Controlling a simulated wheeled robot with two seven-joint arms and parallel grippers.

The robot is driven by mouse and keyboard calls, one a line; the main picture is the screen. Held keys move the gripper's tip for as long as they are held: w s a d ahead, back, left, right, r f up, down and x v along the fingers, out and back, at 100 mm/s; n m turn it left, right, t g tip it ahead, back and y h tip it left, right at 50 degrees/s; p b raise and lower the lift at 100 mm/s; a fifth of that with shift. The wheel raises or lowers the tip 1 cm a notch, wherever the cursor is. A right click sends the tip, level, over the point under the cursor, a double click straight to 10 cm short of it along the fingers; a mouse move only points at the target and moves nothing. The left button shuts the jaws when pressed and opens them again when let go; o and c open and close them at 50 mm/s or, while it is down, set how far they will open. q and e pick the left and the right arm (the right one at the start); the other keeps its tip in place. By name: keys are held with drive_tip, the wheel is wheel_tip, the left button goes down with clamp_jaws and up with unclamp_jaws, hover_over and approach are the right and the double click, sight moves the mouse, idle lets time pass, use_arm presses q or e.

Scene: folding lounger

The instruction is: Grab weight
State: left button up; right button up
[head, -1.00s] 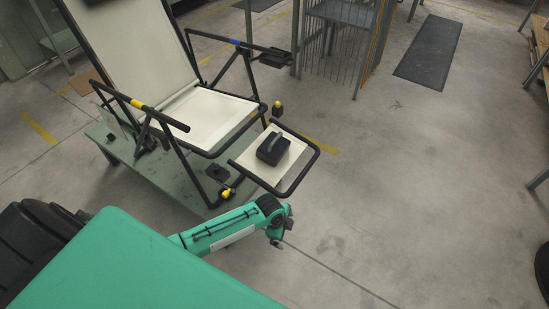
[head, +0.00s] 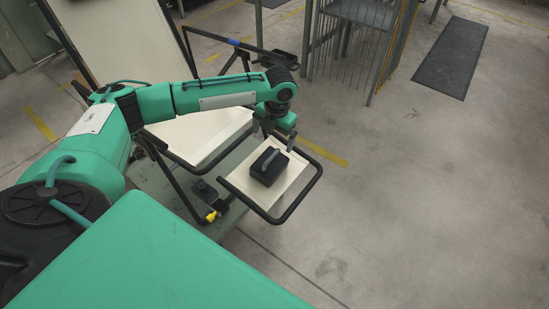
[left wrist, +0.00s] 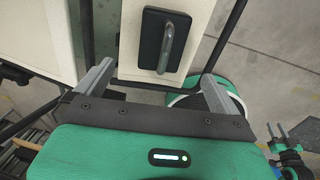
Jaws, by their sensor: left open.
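The weight (head: 269,166) is a dark block with a grey handle on top. It rests on the cream footrest panel (head: 292,178) of the folding lounger, inside a black tube frame. In the left wrist view the weight (left wrist: 157,52) lies just beyond the fingers, its handle running lengthwise. My left gripper (head: 273,139) is over the far edge of the footrest, beside the weight. Its two grey fingers stand wide apart in the left wrist view (left wrist: 155,88), with nothing between them. My right gripper is not seen in the head view.
The lounger's cream seat (head: 205,130) and backrest (head: 125,40) lie left of the footrest, partly behind my left arm. A green bench (head: 160,180) is under the lounger. A wire rack (head: 350,35) stands behind. A dark mat (head: 452,58) lies on the open floor at right.

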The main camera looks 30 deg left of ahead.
sight(270, 161)
use_arm(q)
drive_tip(key=f, duration=0.5)
drive_tip(key=a+f, duration=0.1)
drive_tip(key=f, duration=0.2)
drive_tip(key=shift+f+b, duration=0.15)
drive_tip(key=shift+b, duration=0.25)
wheel_tip(270, 161, down, 5)
drive_tip(key=shift+s+a+r, duration=0.1)
drive_tip(key=shift+s+a, duration=0.05)
drive_tip(key=shift+f, duration=0.2)
drive_tip(key=c, duration=1.4)
drive_tip(key=shift+r, duration=0.1)
drive_tip(key=shift+c, duration=1.1)
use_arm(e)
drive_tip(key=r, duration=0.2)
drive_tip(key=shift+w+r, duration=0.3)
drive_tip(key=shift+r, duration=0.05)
use_arm(q)
drive_tip(key=shift+r, duration=0.1)
